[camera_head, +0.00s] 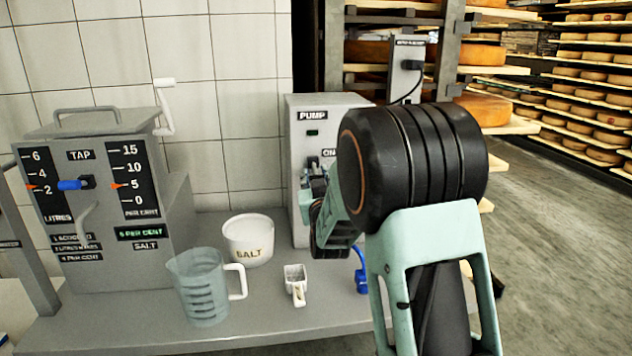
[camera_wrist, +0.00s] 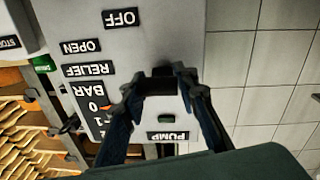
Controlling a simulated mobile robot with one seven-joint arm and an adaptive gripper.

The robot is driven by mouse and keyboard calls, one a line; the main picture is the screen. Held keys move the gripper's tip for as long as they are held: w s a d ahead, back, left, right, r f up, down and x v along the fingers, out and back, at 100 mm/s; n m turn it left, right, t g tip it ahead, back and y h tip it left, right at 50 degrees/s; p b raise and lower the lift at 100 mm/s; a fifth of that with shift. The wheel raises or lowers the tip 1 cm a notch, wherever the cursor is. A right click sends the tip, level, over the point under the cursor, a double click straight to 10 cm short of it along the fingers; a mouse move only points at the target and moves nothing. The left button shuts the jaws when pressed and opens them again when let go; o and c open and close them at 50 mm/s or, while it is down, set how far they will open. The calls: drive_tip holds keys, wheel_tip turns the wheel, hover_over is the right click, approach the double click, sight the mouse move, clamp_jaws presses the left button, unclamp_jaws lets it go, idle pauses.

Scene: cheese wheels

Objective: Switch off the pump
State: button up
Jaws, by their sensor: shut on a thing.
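The pump (camera_head: 302,170) is a grey box at the back of the bench, marked PUMP with a small green display; my arm hides much of its front. My gripper (camera_head: 316,182) is at the front of this box. The gripper is shut on this handle. The fingers hide much of the handle, so its exact setting is hard to tell. An ON label (camera_head: 329,153) shows in the head view.
A tap machine (camera_head: 85,180) stands at the left. A measuring jug (camera_head: 203,290), a salt tub (camera_head: 249,240), a small scoop (camera_head: 296,285) and a blue valve handle (camera_head: 362,282) are on the bench. Shelves of cheese wheels (camera_head: 485,105) stand behind at the right.

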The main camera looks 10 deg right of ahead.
drive_tip(key=shift+w+f+t+b, duration=0.15)
drive_tip(key=shift+f+t+b, duration=0.5)
drive_tip(key=shift+b, duration=1.95)
drive_tip(key=shift+r+t+b, duration=0.2)
drive_tip(key=shift+t+b, duration=0.05)
drive_tip(key=shift+b, duration=0.5)
drive_tip(key=o, duration=1.2)
drive_tip(key=shift+r, duration=0.1)
drive_tip(key=v, duration=1.2)
